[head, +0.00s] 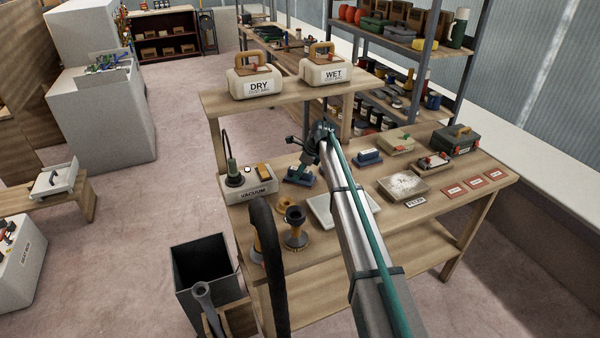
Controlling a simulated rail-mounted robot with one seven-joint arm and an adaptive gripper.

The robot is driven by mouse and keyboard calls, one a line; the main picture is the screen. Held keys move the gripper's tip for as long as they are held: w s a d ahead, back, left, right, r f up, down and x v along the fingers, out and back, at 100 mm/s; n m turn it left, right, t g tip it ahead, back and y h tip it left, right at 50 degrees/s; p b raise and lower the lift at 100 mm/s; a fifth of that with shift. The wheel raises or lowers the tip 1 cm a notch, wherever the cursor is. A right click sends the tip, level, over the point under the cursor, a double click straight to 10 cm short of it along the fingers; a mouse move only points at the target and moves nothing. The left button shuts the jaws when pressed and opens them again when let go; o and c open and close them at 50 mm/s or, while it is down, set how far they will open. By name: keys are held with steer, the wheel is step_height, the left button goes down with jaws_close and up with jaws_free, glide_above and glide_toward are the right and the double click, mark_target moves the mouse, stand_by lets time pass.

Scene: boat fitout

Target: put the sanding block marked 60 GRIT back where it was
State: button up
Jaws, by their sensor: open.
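My gripper (304,166) is at the far end of my arm, over the left-middle of the workbench (420,225). It is open, small in view and partly hidden by my arm. A blue block-like thing (299,178) is right below it; I cannot tell whether they touch. A blue block with a pale top (368,156) lies to the right.
A whitened board (402,186), red cards (454,191) and a toolbox (455,138) occupy the right. DRY (258,87) and WET (330,75) cases sit on the raised shelf.

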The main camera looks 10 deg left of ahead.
steer(key=b+v, duration=0.3)
steer(key=v, duration=0.9)
steer(key=shift+r, duration=0.2)
steer(key=shift+s+d+f, duration=0.1)
steer(key=shift+d, duration=0.05)
